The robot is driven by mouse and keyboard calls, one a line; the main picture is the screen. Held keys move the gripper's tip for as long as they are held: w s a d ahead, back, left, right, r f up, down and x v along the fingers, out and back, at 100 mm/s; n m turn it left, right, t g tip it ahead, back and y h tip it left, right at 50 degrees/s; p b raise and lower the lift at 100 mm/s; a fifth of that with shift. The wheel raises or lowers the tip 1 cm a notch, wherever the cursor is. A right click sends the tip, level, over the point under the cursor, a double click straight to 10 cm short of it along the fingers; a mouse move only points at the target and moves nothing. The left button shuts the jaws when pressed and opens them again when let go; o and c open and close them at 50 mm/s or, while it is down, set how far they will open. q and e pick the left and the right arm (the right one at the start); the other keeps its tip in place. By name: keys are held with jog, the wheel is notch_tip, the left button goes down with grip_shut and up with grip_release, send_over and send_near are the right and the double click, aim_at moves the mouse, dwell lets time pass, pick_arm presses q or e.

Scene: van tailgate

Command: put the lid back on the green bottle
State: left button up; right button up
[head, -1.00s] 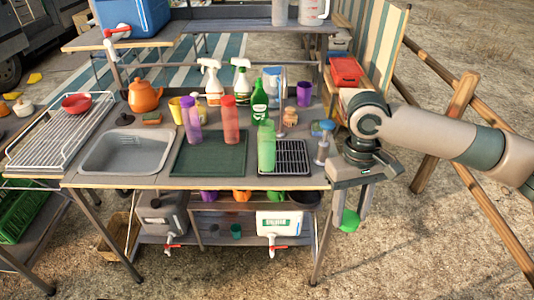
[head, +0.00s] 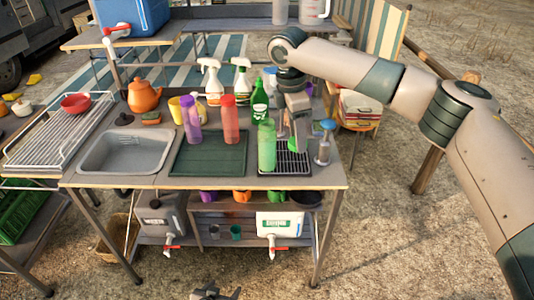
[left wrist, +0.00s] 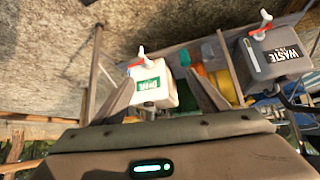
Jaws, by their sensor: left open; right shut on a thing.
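The translucent green bottle (head: 267,150) stands upright at the left edge of the black drying rack (head: 297,170); I see no lid on its top. My right gripper (head: 299,143) points down over the rack, just right of the bottle. It is shut on the green lid, which shows only as a small green patch (head: 291,155) low beside the bottle, mostly hidden. I cannot tell whether the lid touches the rack. My left gripper (head: 215,293) shows only at the bottom edge of the head view. In the left wrist view its fingers (left wrist: 162,98) are apart and empty.
A purple bottle (head: 190,121) and a red bottle (head: 230,120) stand by the dark green mat (head: 209,158). A green soap bottle (head: 259,103) stands behind. A blue-topped dispenser (head: 325,148) is close right of my right gripper. The white drink container (left wrist: 160,84) is under the counter.

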pick_arm(q)
jog(key=w+d+r+t+h, duration=0.1)
jog(key=w+d+r, duration=0.1)
jog(key=w+r, duration=0.45)
jog(key=w+d+r+t, duration=0.1)
jog(key=w+d+r, duration=0.15)
jog(key=r, duration=0.65)
jog(key=m+t+h+b, duration=0.1)
jog(key=m+t+h, duration=0.1)
jog(key=t+h, duration=0.3)
send_near(272, 133)
jog(key=shift+t+y, duration=0.4)
jog(key=w+f, duration=0.1)
jog(key=f, duration=0.1)
jog(key=w+f, duration=0.2)
jog(key=shift+w+f, duration=0.15)
jog(key=shift+f, duration=0.2)
jog(key=shift+r, duration=0.15)
pick_arm(e)
jog(key=w+a+r+n+y, duration=0.1)
jog(key=w+a+r+n, duration=0.2)
jog(key=n, duration=0.5)
jog(key=w+a+r+n+t+y, duration=0.1)
jog(key=w+a+r+n, duration=0.3)
jog(key=w+n, duration=0.3)
jog(key=shift+w+a+r+n, duration=0.25)
jog(key=shift+a+n, duration=0.2)
jog(key=shift+n, duration=0.55)
jog(key=shift+s, duration=0.1)
